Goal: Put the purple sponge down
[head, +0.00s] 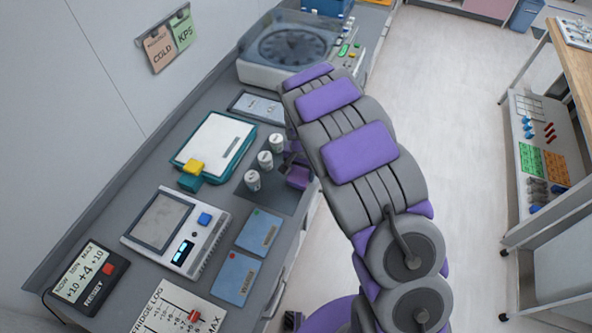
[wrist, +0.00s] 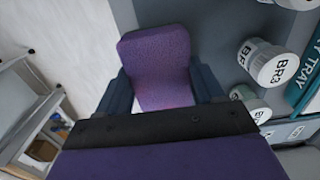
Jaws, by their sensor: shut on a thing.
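The purple sponge (wrist: 156,62) is between the two dark fingers of my gripper (wrist: 158,88) in the wrist view. My gripper is shut on it. In the head view the sponge (head: 298,177) shows at the counter's front edge, just right of the white jars, partly hidden by my arm. Whether the sponge touches the counter (head: 222,209) cannot be told.
Three white lidded jars (head: 265,160) stand close left of my gripper; one is labelled BR3 (wrist: 279,70) in the wrist view. A teal-edged tray (head: 214,146) with a yellow block, a screen device (head: 165,220) and blue cards (head: 258,232) lie nearby. Open floor (head: 455,110) is to the right.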

